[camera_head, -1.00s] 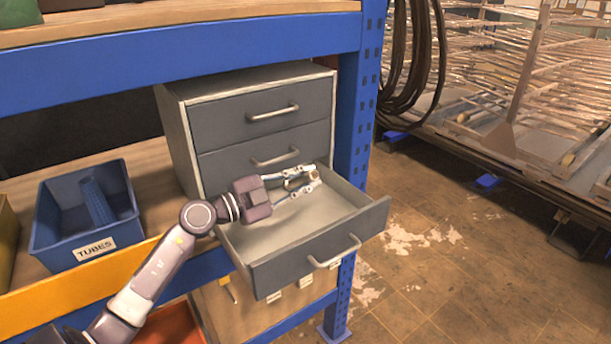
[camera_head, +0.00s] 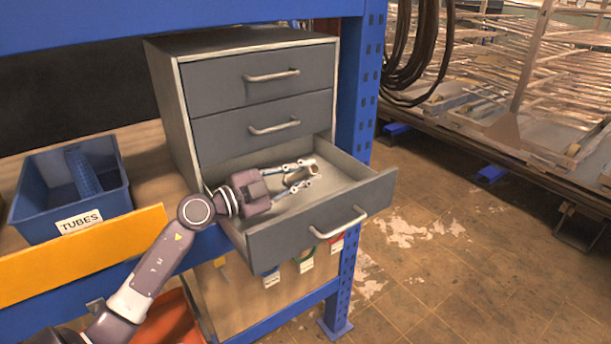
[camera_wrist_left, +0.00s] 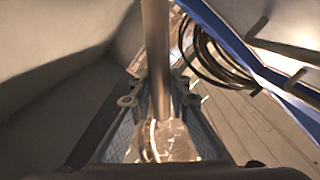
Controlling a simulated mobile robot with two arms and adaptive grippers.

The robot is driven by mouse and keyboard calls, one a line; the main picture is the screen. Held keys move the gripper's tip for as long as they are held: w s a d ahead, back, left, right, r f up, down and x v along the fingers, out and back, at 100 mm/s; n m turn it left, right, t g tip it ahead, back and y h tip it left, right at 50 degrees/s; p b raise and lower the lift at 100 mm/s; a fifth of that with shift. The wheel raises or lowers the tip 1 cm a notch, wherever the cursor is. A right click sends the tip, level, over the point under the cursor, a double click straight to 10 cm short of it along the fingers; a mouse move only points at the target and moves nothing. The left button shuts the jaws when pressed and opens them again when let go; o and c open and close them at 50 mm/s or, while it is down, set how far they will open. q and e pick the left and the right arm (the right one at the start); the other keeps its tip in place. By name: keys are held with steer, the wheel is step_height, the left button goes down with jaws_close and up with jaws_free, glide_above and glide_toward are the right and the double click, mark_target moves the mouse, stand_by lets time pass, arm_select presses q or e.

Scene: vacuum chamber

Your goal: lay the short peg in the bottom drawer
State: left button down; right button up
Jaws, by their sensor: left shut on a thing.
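The bottom drawer (camera_head: 318,222) of the grey cabinet is pulled out, with its pale inside showing. My left gripper (camera_head: 312,172) reaches in over its left side, with its fingers inside the drawer's outline. It is shut on the short peg, a plain metallic rod that shows clearly in the left wrist view (camera_wrist_left: 157,60), running up between the fingertips. In the head view the peg is small and partly hidden by the fingers. I cannot tell whether the peg touches the drawer floor. My right gripper is not in view.
Two shut drawers (camera_head: 255,86) are above the open one. A blue TUBES bin (camera_head: 108,203) stands on the shelf at left. A blue rack post (camera_head: 362,110) rises close by the drawer's right side. Dark coiled hoses (camera_head: 420,60) hang beyond the post.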

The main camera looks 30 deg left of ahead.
arm_select(q)
steer(key=shift+f, duration=0.15)
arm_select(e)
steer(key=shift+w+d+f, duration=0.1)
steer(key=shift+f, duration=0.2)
arm_select(q)
steer(key=c, duration=1.7)
jaws_free()
steer(key=shift+c, duration=0.2)
step_height(320, 180, up, 10)
steer(key=shift+f, duration=0.1)
